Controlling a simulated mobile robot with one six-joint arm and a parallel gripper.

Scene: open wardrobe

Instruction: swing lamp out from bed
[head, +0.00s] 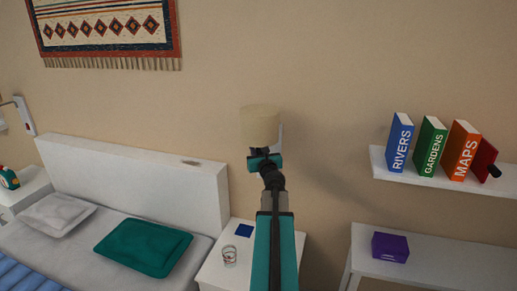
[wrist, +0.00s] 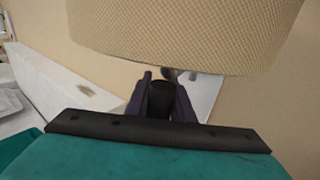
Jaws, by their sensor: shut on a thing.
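The wall lamp has a beige drum shade (head: 260,126), seen above my gripper and close to the wall above the nightstand, right of the headboard. Its pale wall plate shows partly behind the shade. My gripper (head: 262,154) is just under the shade. In the wrist view the shade (wrist: 185,30) fills the top, and my gripper (wrist: 160,92) is shut on a dark part of the lamp below it. The lamp's arm is mostly hidden. The bed's white headboard (head: 140,180) is to the left.
A white nightstand (head: 215,272) below holds a glass (head: 229,256) and a blue square (head: 244,230). A wall shelf (head: 440,186) with several books is at right, above a white table (head: 430,272) with a purple box (head: 390,247). The wall between lamp and shelf is clear.

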